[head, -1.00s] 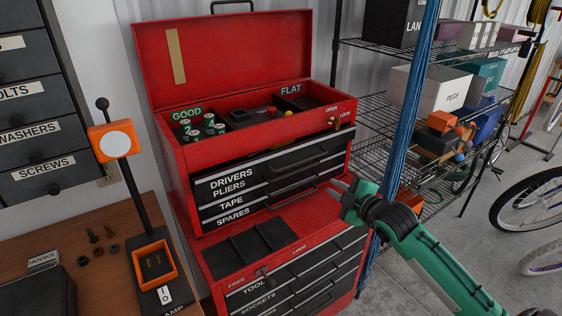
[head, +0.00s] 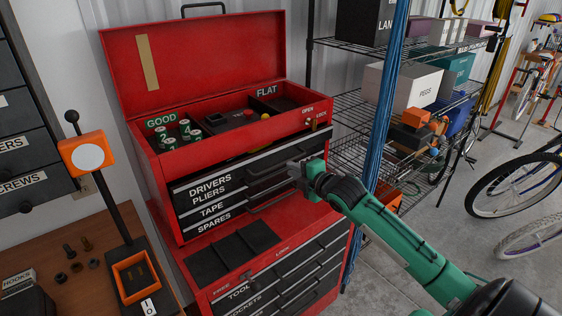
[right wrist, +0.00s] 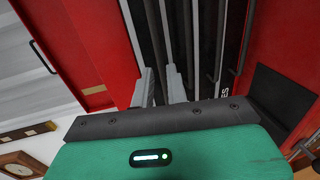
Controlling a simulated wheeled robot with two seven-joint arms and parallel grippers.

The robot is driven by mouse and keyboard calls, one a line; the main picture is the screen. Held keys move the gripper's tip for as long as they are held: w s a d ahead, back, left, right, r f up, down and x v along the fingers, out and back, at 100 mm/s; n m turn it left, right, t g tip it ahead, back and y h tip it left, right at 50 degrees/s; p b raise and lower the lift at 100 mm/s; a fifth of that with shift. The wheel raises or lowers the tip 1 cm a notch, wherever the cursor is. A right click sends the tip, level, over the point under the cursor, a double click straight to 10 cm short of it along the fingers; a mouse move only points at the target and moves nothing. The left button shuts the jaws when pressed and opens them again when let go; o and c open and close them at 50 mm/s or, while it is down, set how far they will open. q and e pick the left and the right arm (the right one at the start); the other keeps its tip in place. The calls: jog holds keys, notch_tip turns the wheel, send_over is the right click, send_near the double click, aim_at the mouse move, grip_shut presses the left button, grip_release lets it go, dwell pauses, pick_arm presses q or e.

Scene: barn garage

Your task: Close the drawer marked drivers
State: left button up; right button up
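The red tool chest (head: 160,215) stands with its lid up. Its top drawer, marked DRIVERS (head: 210,187), has a black front and sticks out a little, with a dark gap above it. The PLIERS, TAPE and SPARES drawers lie below. My right gripper (head: 293,172) is at the right half of the drawer fronts, near the handles, and hides part of them. In the right wrist view its two grey fingers (right wrist: 160,88) are apart, pointing at the dark drawer fronts; I cannot tell whether they touch. My left gripper is not in view.
A lower red cabinet (head: 195,270) stands under the chest. A wooden bench (head: 85,240) with an orange-headed lever (head: 87,154) is at left. A wire shelf (head: 350,150) and hanging blue cords (head: 388,110) are close at right, behind my arm.

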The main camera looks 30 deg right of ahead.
aim_at(281, 164)
jog(key=p+x, duration=0.1)
jog(key=x, duration=0.5)
jog(key=shift+w+a+f+p, duration=0.1)
jog(key=shift+w+p, duration=0.15)
jog(key=shift+p, duration=0.05)
grip_shut()
